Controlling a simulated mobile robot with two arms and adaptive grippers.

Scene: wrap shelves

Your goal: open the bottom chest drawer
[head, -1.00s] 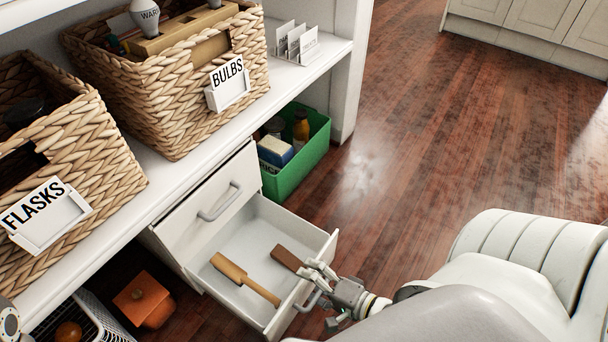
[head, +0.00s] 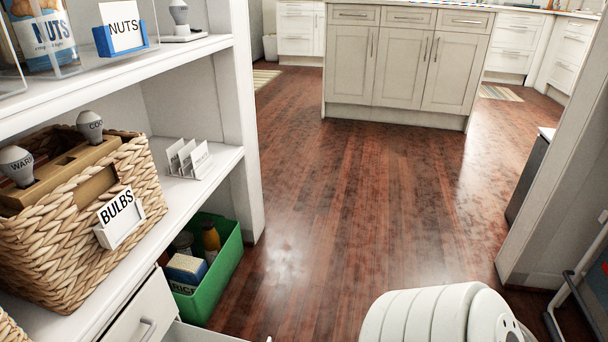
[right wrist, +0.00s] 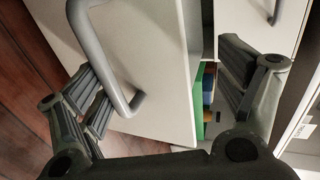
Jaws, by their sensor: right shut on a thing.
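The chest shows only partly at the bottom left of the head view, with its upper drawer front (head: 138,312) closed. A sliver of the bottom drawer (head: 196,333) juts out below it. In the right wrist view the bottom drawer's white front (right wrist: 160,65) and grey bar handle (right wrist: 112,70) are close up. My right gripper (right wrist: 168,85) is shut on the drawer front, one finger on the handle side and the other past the panel's edge. The exact contact is hard to see. The drawer's inside is hidden. My left gripper is not in view.
A green bin (head: 212,275) with packages stands on the floor beside the chest. Shelves above hold a wicker bulbs basket (head: 85,220) and a nuts container (head: 45,45). Wood floor (head: 360,200) is open toward a kitchen island (head: 405,60). A wall edge (head: 560,170) stands right.

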